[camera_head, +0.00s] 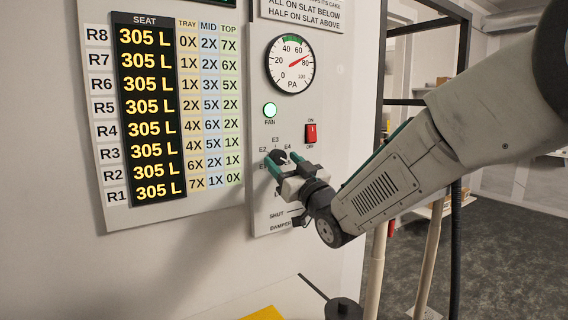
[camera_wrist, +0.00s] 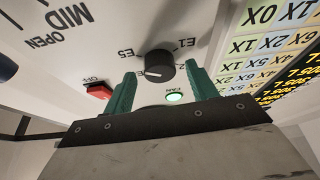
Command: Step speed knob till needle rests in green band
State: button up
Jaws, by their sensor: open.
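The speed knob (camera_wrist: 157,67) is black and round with a white pointer line, pointing roughly left in the wrist view. It sits between the two green fingers of my gripper (camera_wrist: 160,78), which is open with gaps on both sides. In the head view the knob (camera_head: 279,157) is partly hidden by my gripper (camera_head: 285,161), at the panel among labels E2, E3 and E4. The round PA gauge (camera_head: 290,65) is above. Its red needle (camera_head: 299,62) points up and right, near 80. The green band (camera_head: 296,40) lies at the dial's top, left of the needle.
A lit green FAN lamp (camera_head: 270,110) and a red ON/OFF switch (camera_head: 311,133) are above the knob. A damper control (camera_head: 300,222) is below. A seat display board (camera_head: 150,110) hangs to the left. A black frame (camera_head: 381,100) stands right of the panel.

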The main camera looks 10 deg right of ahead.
jog(key=shift+w+a+r, duration=0.1)
jog(key=shift+w, duration=0.05)
jog(key=c, duration=1)
jog(key=shift+n+g+y, duration=0.3)
jog(key=shift+n, duration=0.4)
jog(key=n+y, duration=0.1)
jog(key=n, duration=0.1)
jog(key=n+g, duration=0.1)
jog(key=n, duration=0.1)
jog(key=n+g+y, duration=0.1)
jog(key=n, duration=0.2)
jog(key=shift+d+y, duration=0.25)
jog(key=shift+y, duration=0.05)
jog(key=n+g, duration=0.2)
jog(key=n, duration=0.1)
jog(key=n+g+y, duration=0.1)
jog(key=n, duration=0.3)
jog(key=shift+w+r+g, duration=0.1)
jog(key=shift+g, duration=0.3)
jog(key=shift+n, duration=0.4)
